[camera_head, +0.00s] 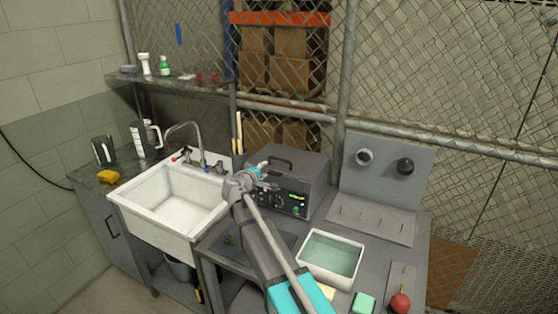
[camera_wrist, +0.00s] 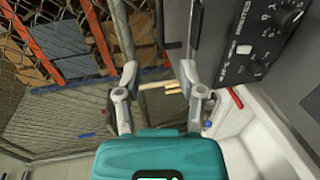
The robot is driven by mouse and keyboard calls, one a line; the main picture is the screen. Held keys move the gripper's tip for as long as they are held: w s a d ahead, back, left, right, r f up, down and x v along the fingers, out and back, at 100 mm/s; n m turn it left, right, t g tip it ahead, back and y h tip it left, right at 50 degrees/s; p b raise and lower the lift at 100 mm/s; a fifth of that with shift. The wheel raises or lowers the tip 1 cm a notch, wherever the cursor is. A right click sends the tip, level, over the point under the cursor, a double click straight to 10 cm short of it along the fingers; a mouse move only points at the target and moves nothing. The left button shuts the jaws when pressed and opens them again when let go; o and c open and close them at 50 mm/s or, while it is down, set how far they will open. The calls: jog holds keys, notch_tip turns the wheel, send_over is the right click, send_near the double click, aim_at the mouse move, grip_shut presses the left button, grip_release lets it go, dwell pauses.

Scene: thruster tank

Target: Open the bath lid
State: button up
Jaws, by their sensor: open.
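The bath is a dark grey box (camera_head: 309,173) with knobs and green lights on its front, standing on the grey bench. Its flat lid (camera_head: 300,158) looks closed and carries a dark bar handle (camera_head: 273,160). My gripper (camera_head: 262,169) is at the box's left front edge, near the handle, and partly hides that corner. In the wrist view my gripper (camera_wrist: 162,92) is open, with nothing between its fingers. The control panel (camera_wrist: 262,42) is at the upper right there, and a dark bar, likely the handle (camera_wrist: 195,24), is beyond the fingertips. I cannot tell whether they touch.
A white sink (camera_head: 180,200) with a tap stands left of the bench. An open tub (camera_head: 355,280) of greenish liquid sits in front of the box. A grey panel (camera_head: 385,182) with two round fittings stands to the right. Wire fence (camera_head: 450,90) closes the back.

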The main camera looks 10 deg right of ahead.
aim_at(280, 160)
jog(key=b+x, duration=0.2)
jog(key=x, duration=1.1)
jog(key=shift+w+d+f+b, duration=0.15)
jog(key=shift+w+d+b, duration=0.05)
jog(key=shift+d+b, duration=0.15)
grip_shut()
